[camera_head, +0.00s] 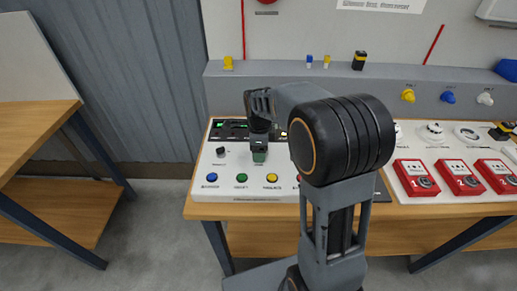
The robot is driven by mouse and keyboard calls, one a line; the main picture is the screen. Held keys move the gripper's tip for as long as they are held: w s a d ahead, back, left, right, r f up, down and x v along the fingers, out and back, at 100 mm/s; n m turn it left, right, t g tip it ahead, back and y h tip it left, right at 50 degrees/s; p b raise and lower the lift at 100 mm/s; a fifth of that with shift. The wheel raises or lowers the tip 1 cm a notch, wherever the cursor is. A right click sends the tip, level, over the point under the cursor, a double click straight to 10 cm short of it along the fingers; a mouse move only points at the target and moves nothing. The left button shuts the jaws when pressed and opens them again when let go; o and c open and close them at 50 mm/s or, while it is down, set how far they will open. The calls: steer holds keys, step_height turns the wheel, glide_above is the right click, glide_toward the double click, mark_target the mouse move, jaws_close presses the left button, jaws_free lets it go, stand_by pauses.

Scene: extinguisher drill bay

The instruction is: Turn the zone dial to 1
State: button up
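A white control panel (216,176) lies on the wooden bench, left of my arm's dark round joint. A small black knob (221,151) stands at its left; its label is too small to read, so I cannot tell whether it is the zone dial. My gripper (260,152) points down over the panel's middle, right of that knob. A dark green piece shows at its fingertips. I cannot tell whether this is held, nor how far the fingers are apart. No dial numbers are legible, and my arm hides the panel's right part.
Blue (212,177), green (242,177) and yellow (272,177) buttons line the panel's front. A dark display strip (228,130) runs along its back. Red call boxes (416,178) stand at the right. A grey ledge (222,88) rises behind. Another wooden table (30,125) is at left.

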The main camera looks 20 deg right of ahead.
steer(key=c, duration=0.9)
steer(key=shift+n, duration=0.4)
steer(key=n, duration=0.4)
steer(key=shift+r+p, duration=0.1)
steer(key=shift+p, duration=0.3)
steer(key=n, duration=0.4)
steer(key=n+p, duration=0.1)
steer(key=n, duration=0.4)
steer(key=shift+n, duration=2.2)
